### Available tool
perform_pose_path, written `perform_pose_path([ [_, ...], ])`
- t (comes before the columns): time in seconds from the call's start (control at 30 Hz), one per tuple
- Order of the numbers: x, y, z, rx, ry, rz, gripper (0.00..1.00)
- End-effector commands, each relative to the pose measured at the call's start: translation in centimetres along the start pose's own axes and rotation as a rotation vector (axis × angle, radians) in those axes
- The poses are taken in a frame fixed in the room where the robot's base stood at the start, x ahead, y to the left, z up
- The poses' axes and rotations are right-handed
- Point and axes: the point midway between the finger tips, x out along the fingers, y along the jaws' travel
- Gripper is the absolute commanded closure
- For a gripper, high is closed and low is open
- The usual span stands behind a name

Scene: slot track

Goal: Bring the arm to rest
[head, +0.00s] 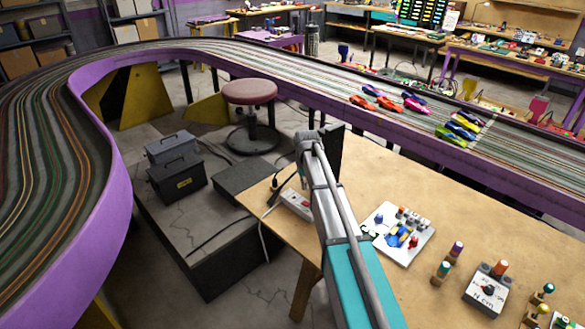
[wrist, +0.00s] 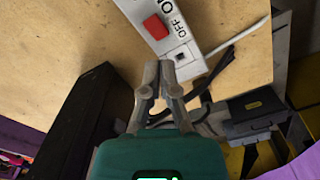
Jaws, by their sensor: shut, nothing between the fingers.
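My gripper (wrist: 159,72) is in the wrist view, its two grey fingers closed together at the tips with nothing between them. In that view it is over the near end of a white switch box (wrist: 185,57) with a red button and ON and OFF lettering. Whether the fingertips touch the box cannot be told. In the head view my arm (head: 345,240) reaches forward over the wooden table (head: 500,220), and the gripper itself is hidden. The switch box (head: 296,203) shows just left of the arm, near the table's left edge.
A white tray (head: 381,245) with a blue car and small parts lies right of my arm. A dial box (head: 486,290) and several small bottles stand farther right. The purple-sided track (head: 470,170) runs behind the table. A stool (head: 250,92) stands beyond the left edge.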

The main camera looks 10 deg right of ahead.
Motion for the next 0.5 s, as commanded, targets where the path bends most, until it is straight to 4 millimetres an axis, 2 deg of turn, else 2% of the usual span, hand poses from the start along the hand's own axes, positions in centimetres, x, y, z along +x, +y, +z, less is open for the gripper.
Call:
perform_pose_path([
  [0.17,-0.5,-0.3,3.3,0.010,0.000,0.000,1.00],
  [0.27,-1.0,-0.7,6.5,0.020,0.000,0.000,1.00],
  [0.5,-2.4,-1.7,16.4,0.054,0.000,0.000,1.00],
])
